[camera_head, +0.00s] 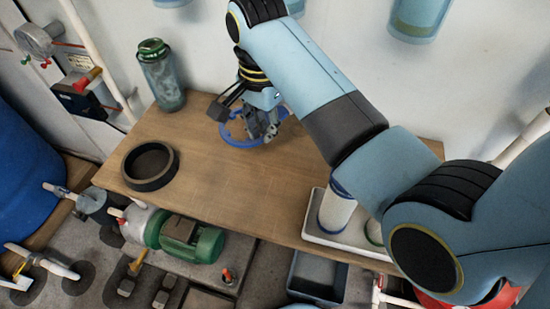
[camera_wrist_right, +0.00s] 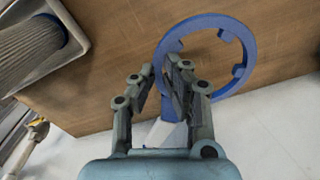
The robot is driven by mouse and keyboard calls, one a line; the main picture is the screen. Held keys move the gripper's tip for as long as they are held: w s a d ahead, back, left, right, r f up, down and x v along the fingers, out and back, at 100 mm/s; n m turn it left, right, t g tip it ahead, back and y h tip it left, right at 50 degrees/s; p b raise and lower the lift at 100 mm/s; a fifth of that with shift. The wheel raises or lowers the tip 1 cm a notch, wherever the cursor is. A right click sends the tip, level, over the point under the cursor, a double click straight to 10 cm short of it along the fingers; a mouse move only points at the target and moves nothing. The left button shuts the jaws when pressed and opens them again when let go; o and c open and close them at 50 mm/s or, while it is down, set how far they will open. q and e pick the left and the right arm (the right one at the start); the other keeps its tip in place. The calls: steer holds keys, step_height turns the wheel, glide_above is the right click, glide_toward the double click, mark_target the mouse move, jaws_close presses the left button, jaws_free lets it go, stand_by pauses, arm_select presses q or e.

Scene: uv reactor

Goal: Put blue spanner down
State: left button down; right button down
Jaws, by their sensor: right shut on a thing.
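The blue spanner (camera_head: 243,143) is a ring with small inner notches and a short handle. In the camera_head view it is at the back of the wooden table (camera_head: 230,190), partly covered by my right gripper (camera_head: 262,127). In the wrist view the spanner's ring (camera_wrist_right: 250,55) lies beyond the fingers, and its handle runs down behind them. My right gripper (camera_wrist_right: 160,78) is shut on the spanner. I cannot tell whether the spanner touches the tabletop. My left gripper is not in view.
A black ring (camera_head: 133,172) lies at the table's left, with a green glass jar (camera_head: 162,78) behind it. A white tray (camera_head: 315,232) with filter cylinders stands at the right front. The table's middle is clear. A green motor (camera_head: 208,245) sits below the front edge.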

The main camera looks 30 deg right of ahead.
steer(key=s+d+r+p, duration=0.2)
steer(key=s+d, duration=0.2)
steer(key=s, duration=0.1)
glide_above(267, 171)
step_height(267, 171, down, 9)
steer(key=shift+d+r, duration=0.1)
steer(key=shift+r, duration=0.1)
steer(key=shift+f, duration=2.1)
steer(key=c, duration=1.4)
jaws_free()
